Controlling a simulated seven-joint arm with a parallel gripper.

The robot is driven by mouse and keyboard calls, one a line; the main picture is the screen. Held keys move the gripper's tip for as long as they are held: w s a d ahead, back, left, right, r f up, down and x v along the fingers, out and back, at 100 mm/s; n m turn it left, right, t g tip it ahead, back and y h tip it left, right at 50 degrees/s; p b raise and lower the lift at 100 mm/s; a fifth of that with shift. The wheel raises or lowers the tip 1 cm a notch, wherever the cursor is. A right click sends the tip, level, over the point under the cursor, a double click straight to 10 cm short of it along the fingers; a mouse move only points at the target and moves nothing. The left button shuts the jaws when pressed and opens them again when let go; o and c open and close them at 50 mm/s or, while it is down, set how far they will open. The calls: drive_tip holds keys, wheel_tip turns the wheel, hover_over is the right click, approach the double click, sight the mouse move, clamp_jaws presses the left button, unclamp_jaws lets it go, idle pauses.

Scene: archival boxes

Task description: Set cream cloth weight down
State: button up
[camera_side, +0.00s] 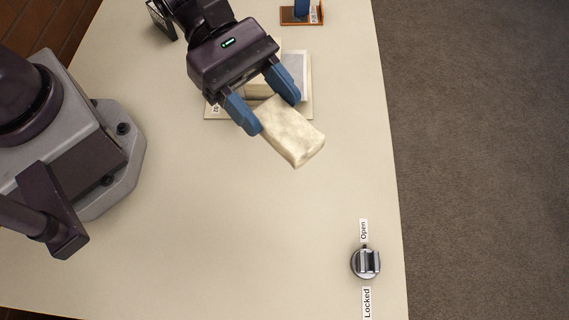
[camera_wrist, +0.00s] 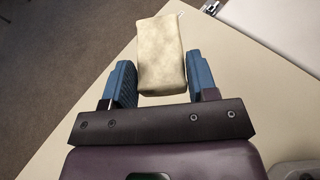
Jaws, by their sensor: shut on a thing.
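The cream cloth weight (camera_side: 292,132) is a pale, mottled oblong block. My gripper (camera_side: 270,111) is shut on one end of it, with a blue finger on each side. In the side view the weight sticks out from the fingers toward the lower right, over the table. In the wrist view the weight (camera_wrist: 161,55) lies between the blue fingers of my gripper (camera_wrist: 163,85) and reaches away from them. I cannot tell how high it is above the table.
A pale board with flat items (camera_side: 297,75) lies partly hidden behind my gripper. A brown stand with a blue item (camera_side: 301,15) is at the back edge. A knob (camera_side: 366,262) sits between "Open" and "Locked" labels. The table's middle (camera_side: 240,220) is clear.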

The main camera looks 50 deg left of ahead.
sight(272, 173)
wheel_tip(272, 173, down, 17)
drive_tip(key=shift+f, duration=0.1)
idle(0.5)
drive_tip(key=o, duration=1.2)
drive_tip(key=shift+c, duration=0.2)
